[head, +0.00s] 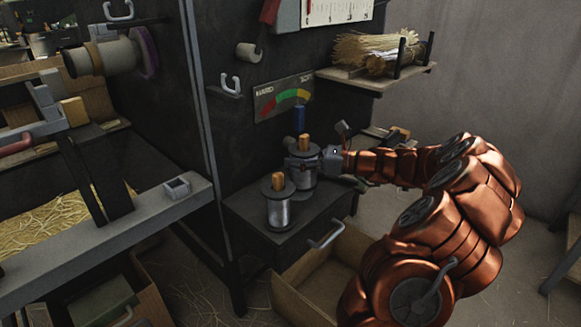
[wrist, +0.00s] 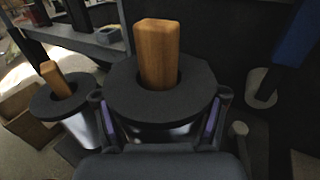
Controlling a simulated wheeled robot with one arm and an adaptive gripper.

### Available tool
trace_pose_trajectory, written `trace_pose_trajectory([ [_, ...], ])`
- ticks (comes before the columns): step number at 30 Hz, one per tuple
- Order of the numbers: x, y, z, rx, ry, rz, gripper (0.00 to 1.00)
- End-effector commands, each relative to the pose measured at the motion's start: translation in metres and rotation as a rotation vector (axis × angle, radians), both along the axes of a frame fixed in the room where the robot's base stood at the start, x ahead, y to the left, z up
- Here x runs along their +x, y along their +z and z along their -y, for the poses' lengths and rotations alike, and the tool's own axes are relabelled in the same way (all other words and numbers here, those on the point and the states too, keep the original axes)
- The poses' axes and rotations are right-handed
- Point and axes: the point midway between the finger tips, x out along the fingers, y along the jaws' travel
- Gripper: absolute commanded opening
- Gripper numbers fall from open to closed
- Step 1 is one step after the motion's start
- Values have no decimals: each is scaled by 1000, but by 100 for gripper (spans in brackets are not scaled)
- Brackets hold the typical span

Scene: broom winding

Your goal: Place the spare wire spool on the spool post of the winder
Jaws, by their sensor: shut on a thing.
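Two wire spools with dark round flanges and silvery wire are at the dark cabinet, each with a wooden block standing up through its centre. My gripper (head: 303,161) is shut on the rear spool (head: 304,181), with a finger on each side below the top flange. In the wrist view, this upright spool (wrist: 122,97) is between the fingers of my gripper (wrist: 160,122). Its base is partly hidden, so I cannot tell whether it touches the cabinet. The other spool (head: 279,213) stands in front of it and also shows in the wrist view (wrist: 47,107).
The cabinet (head: 252,230) has a metal handle, with an open cardboard box (head: 303,286) below. A grey bench rail (head: 110,232) with a small square socket (head: 177,188) lies left, past a dark upright frame.

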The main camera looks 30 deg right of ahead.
Motion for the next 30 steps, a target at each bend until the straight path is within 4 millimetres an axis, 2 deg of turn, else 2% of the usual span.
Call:
trace_pose_trajectory([
  [3,13,-2,-1,0,2,0,5],
  [12,29,-3,-2,0,3,1,5],
  [19,27,-35,-1,3,0,0,5],
  [30,27,-36,-1,1,0,1,5],
])
